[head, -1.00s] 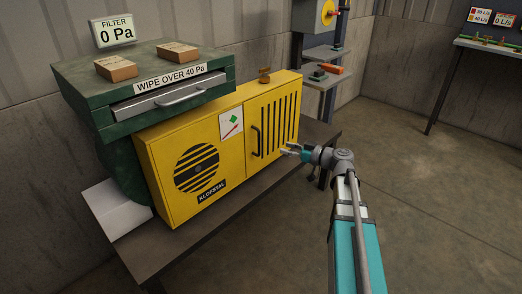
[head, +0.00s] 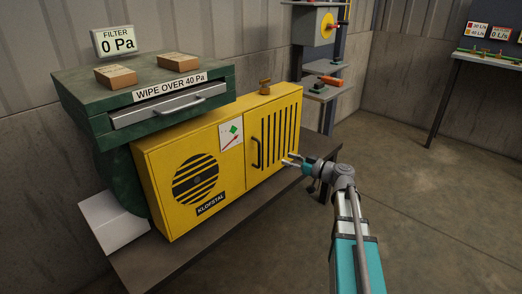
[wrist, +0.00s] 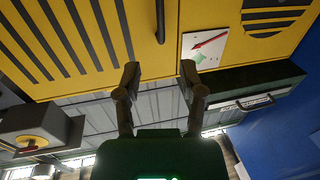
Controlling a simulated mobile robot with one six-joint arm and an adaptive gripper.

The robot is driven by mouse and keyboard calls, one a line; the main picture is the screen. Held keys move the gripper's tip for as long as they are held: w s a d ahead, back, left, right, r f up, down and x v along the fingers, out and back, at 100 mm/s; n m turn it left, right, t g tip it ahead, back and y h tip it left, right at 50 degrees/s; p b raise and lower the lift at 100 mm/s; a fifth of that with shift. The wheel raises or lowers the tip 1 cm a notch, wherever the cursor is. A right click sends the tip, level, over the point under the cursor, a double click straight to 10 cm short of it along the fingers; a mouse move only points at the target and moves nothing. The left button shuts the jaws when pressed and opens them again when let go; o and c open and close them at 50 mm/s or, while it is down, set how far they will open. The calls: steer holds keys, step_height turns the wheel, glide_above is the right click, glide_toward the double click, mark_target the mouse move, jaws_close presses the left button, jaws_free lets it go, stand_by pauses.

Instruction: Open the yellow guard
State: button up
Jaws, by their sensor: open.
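The yellow guard (head: 272,135) is the slotted door on the right half of the yellow cabinet. It sits flush with the cabinet front and looks closed. A black upright handle (head: 256,152) is on its left side. My gripper (head: 289,159) is open and empty in front of the guard, to the right of the handle in the head view. In the wrist view, which looks upside down, the guard (wrist: 85,35) fills the upper left. The handle (wrist: 160,20) lies beyond the gap between my open fingertips (wrist: 160,70), apart from them.
The cabinet's left half has a round grille (head: 195,180). A green filter housing (head: 75,95) with a drawer (head: 165,108) stands at the left, with two brown blocks on top. A dark bench (head: 190,250) carries the cabinet. Open floor (head: 440,220) lies to the right.

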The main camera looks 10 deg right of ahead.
glide_above(259, 165)
steer(key=shift+w, duration=0.4)
stand_by(0.3)
steer(key=shift+c, duration=0.2)
jaws_close()
steer(key=shift+d, duration=0.15)
